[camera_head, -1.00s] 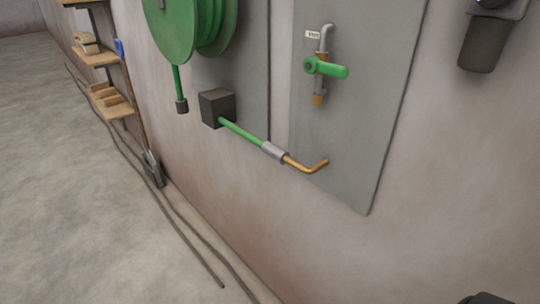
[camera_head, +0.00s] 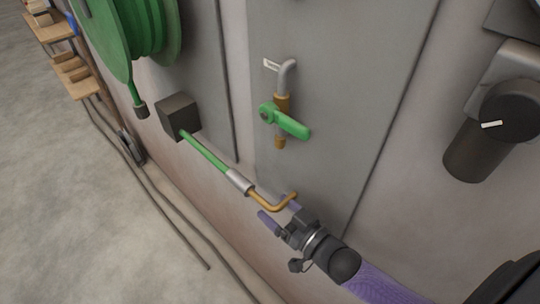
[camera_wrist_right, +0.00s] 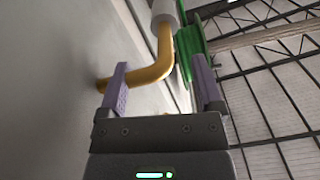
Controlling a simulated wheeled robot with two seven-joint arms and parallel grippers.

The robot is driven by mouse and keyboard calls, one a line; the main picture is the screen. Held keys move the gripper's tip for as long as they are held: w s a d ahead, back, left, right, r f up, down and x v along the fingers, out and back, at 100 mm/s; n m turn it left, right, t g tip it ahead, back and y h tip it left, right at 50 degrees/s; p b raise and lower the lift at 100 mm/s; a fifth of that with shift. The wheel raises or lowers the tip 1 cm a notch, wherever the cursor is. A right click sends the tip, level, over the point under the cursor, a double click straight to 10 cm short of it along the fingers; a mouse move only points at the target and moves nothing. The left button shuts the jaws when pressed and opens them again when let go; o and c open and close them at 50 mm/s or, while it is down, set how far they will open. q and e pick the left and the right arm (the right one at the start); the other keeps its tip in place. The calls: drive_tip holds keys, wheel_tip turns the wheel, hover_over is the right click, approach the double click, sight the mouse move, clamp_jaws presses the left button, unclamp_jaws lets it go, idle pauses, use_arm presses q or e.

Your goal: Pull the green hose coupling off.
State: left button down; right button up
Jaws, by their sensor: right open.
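The green hose (camera_head: 205,152) runs from a dark box down to a silver coupling sleeve (camera_head: 239,181), which sits on the end of a bent brass pipe (camera_head: 268,202) coming from the wall panel. My right gripper (camera_head: 280,212) is open and empty beside the brass bend, below and right of the sleeve. In the right wrist view, the brass pipe (camera_wrist_right: 163,58) shows between the two purple fingers (camera_wrist_right: 160,80), with the silver sleeve (camera_wrist_right: 165,10) beyond at the top. I cannot tell whether a finger touches the pipe. My left gripper is out of view.
A green-handled valve (camera_head: 285,121) is on the panel above the pipe. The dark box (camera_head: 179,115) and a green hose reel (camera_head: 135,40) are at upper left. A dark cylindrical fitting (camera_head: 480,140) is at right. Cables (camera_head: 165,215) lie along the floor.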

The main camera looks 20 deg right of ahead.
sight(246, 187)
drive_tip(key=x, duration=0.3)
drive_tip(key=b+x, duration=0.1)
drive_tip(key=x, duration=0.2)
drive_tip(key=b+x, duration=0.1)
drive_tip(key=x, duration=0.2)
drive_tip(key=shift+s+a+f, duration=0.1)
drive_tip(key=shift+a+f, duration=0.1)
drive_tip(key=shift+a, duration=0.1)
drive_tip(key=shift+w+r, duration=0.1)
drive_tip(key=shift+w, duration=0.1)
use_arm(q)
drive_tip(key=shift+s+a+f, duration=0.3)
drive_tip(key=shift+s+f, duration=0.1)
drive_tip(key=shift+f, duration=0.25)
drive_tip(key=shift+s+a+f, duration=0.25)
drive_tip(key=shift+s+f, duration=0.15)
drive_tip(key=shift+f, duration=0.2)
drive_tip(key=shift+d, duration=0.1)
use_arm(e)
clamp_jaws()
